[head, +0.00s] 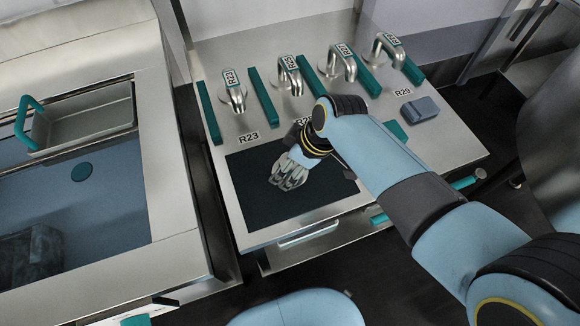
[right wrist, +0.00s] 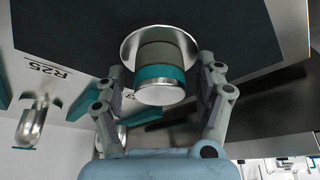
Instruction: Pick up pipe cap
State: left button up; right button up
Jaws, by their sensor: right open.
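The pipe cap (right wrist: 160,73) shows in the right wrist view as a short cylinder with a wide silver flange, a grey body, a teal band and a silver end face. It rests on the dark mat (head: 250,205). My right gripper (head: 289,177) is above the mat in the head view, its fingers pointing down and hiding the cap there. In the right wrist view the open fingers (right wrist: 160,85) stand on both sides of the cap. I cannot tell whether they touch it. My left gripper is not in view.
Several bent metal pipes, one of them by the R23 label (head: 234,95), stand behind the mat between teal dividers (head: 264,97). A grey-blue block (head: 420,109) lies at the right. A sink with a metal tray (head: 90,118) is at the left.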

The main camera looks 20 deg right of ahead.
grip_shut()
dwell(0.5)
